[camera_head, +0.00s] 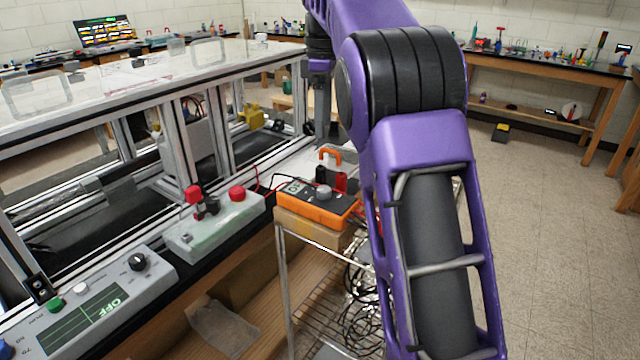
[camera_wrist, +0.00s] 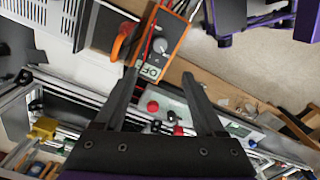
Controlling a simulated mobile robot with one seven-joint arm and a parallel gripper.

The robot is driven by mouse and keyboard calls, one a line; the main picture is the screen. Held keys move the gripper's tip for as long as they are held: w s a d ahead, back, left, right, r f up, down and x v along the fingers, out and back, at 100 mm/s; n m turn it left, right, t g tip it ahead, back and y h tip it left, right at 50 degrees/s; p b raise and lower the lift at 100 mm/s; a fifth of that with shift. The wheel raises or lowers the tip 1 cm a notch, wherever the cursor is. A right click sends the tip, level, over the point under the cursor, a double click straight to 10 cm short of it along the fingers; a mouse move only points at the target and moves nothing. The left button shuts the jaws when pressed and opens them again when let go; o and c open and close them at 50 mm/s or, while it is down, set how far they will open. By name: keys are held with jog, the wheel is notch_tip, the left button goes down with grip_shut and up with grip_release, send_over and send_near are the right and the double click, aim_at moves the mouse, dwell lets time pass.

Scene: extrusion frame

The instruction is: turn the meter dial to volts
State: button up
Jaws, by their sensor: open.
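The meter (camera_head: 317,208) is an orange box with a dark top on a brown block. It carries a grey round dial (camera_head: 324,192) and a small display that seems to read OFF. In the wrist view the meter (camera_wrist: 181,36) is at the top centre, with its dial (camera_wrist: 160,45) and the display (camera_wrist: 151,71) below it. My gripper (camera_wrist: 158,78) is open and empty, its two dark fingers apart, with the display between the tips in that picture. In the head view my gripper (camera_head: 322,110) shows dark behind the meter, partly hidden by my arm. The dial's pointer is too small to read.
Red and black plugs (camera_head: 341,181) stand on the meter, with an orange handle (camera_head: 330,155) behind. A green-grey box with red buttons (camera_head: 213,225) and a grey control panel (camera_head: 85,305) with an OFF screen lie left. The aluminium extrusion frame (camera_head: 180,140) rises behind them.

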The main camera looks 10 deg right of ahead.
aim_at(323, 189)
notch_tip(323, 189, down, 16)
jog(key=b, duration=0.4)
jog(key=shift+r, duration=0.2)
grip_shut()
